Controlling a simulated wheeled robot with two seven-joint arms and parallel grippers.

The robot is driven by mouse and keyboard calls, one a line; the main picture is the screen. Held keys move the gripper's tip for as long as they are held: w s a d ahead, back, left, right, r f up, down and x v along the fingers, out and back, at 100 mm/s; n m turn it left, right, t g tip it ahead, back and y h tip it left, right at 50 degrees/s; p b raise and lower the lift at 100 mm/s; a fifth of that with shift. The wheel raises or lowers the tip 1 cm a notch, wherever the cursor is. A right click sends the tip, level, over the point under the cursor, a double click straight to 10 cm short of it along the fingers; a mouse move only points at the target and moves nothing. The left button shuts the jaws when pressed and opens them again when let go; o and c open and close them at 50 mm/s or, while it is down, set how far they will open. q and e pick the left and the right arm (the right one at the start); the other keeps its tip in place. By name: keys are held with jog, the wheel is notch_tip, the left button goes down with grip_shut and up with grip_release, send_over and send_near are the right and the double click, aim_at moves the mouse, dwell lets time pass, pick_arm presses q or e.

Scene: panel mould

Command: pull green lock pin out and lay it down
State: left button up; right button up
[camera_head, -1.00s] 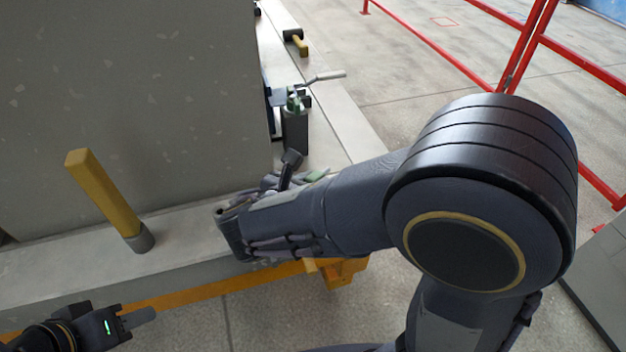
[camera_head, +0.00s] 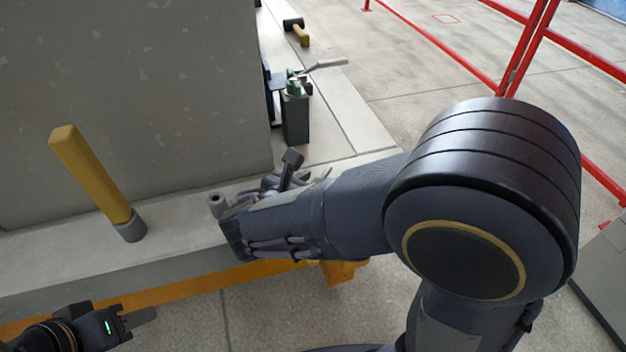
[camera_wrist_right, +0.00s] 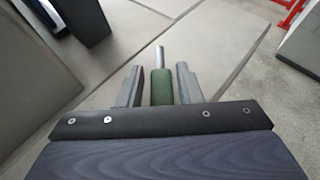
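In the right wrist view the green lock pin (camera_wrist_right: 162,90) lies between the two fingers of my right gripper (camera_wrist_right: 159,82), which appears shut on its green grip. Narrow gaps seem to show beside the grip, so the contact is not clear. The pin's bare metal shaft points away over the grey slab, with no socket around its tip. In the head view my right forearm hides most of that gripper. My left gripper (camera_head: 135,318) is low at the left, away from the slab; its finger opening is not clear.
A grey socket (camera_head: 217,203) sits on the slab beside my right arm. A yellow bar (camera_head: 90,175) stands tilted in a grey cup at left. A clamp with a lever (camera_head: 297,88) and a hammer (camera_head: 298,32) are farther back along the concrete panel (camera_head: 130,90). Red railings (camera_head: 520,55) stand behind.

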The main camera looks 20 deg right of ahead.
jog(key=o, duration=0.3)
jog(key=shift+s+a+r, duration=0.1)
jog(key=p+v, duration=0.2)
jog(key=v, duration=0.6)
jog(key=s+d+m+g+y+p, duration=0.55)
jog(key=s+d+m+g, duration=0.2)
jog(key=d+m, duration=0.45)
jog(key=s+r+m+t+y+p, duration=0.1)
jog(key=s+r+m+y, duration=0.1)
jog(key=m, duration=0.3)
jog(key=s+r+m+t+y+p, duration=0.1)
jog(key=s+r+m+y+p, duration=0.1)
jog(key=m, duration=0.4)
jog(key=s+d+r+m+t+y+p, duration=0.1)
jog(key=r+m+y+p, duration=0.1)
jog(key=m, duration=0.4)
jog(key=shift+s+r+t+y, duration=0.2)
jog(key=shift+r+y, duration=0.1)
jog(key=shift+r, duration=0.25)
jog(key=shift+s+r+t+y, duration=0.15)
jog(key=shift+s+r+y, duration=0.1)
jog(key=shift+r, duration=0.3)
